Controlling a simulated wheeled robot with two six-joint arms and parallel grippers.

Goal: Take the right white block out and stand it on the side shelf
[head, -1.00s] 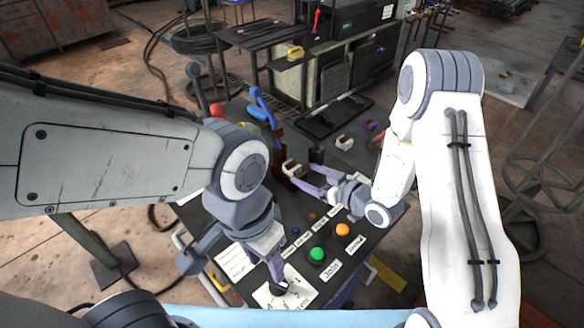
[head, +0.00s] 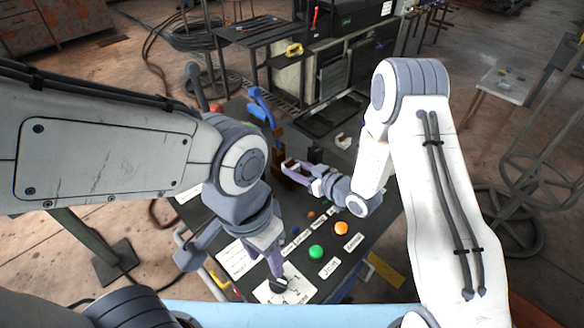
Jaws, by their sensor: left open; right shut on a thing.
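My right gripper (head: 294,169), its arm coming in from the right, is shut on a small white block (head: 289,163) beside the dark brown upright piece (head: 279,155) of the machine. The fingers hide much of the block, so I cannot tell whether it is clear of the machine. Another white block (head: 343,142) sits farther right on the dark surface. My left gripper (head: 277,284) is open and points down over a white printed sheet, at the near edge of the panel. I cannot clearly make out the side shelf.
A blue lever (head: 260,105) rises behind the brown piece. A green button (head: 316,252) and an orange button (head: 341,228) stand on the near panel. A light table (head: 508,86) with small things stands at the far right.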

